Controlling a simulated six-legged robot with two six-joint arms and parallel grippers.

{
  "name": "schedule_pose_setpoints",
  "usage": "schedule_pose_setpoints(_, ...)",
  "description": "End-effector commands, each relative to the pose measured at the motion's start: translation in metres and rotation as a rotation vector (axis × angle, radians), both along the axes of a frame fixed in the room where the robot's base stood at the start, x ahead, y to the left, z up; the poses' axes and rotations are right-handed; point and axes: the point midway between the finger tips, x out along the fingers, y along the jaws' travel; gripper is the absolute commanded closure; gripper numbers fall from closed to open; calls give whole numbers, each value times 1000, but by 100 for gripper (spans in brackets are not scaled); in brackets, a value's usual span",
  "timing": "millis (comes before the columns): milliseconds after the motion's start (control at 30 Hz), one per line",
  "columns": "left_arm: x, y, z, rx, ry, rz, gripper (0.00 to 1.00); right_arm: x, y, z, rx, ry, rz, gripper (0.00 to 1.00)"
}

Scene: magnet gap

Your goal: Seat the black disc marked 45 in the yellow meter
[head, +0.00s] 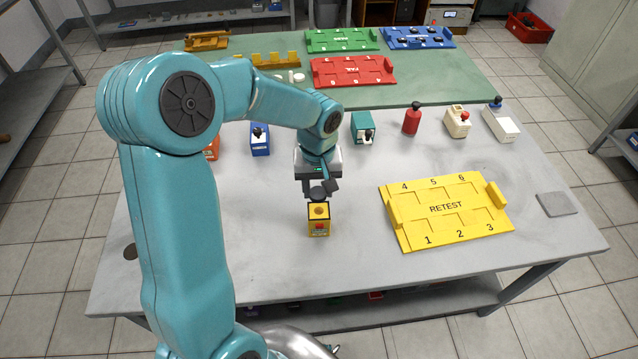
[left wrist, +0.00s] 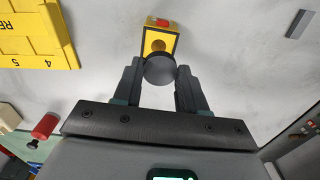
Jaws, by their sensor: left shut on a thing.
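The yellow meter (head: 319,221) stands on the white table near its front, with a round orange-brown spot on top and a red part on its front. It also shows in the left wrist view (left wrist: 158,42). My left gripper (head: 320,188) is above and just behind the meter. It is shut on a dark disc (left wrist: 160,69), held between the fingertips. In the left wrist view the disc overlaps the near edge of the meter's top. I cannot read any number on the disc. My right gripper is not in view.
A yellow RETEST tray (head: 446,231) lies right of the meter, with a grey pad (head: 556,204) beyond it. Blue (head: 260,140), teal (head: 363,128) and cream (head: 457,121) devices and a red bottle (head: 412,119) stand behind. Green (head: 341,40), red (head: 352,72) and blue (head: 417,37) trays lie farther back.

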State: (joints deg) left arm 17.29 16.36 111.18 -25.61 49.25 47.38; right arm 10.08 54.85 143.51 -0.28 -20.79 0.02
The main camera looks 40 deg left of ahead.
Motion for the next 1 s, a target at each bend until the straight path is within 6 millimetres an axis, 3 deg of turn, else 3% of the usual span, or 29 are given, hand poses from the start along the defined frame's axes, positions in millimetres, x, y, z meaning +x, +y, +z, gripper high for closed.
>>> schedule_pose_setpoints(367, 2, -2, -3, 0, -1, -8, 86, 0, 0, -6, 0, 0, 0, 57)
schedule_pose_setpoints(1000, 2, -2, -53, 0, -1, -9, 86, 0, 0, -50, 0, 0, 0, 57)
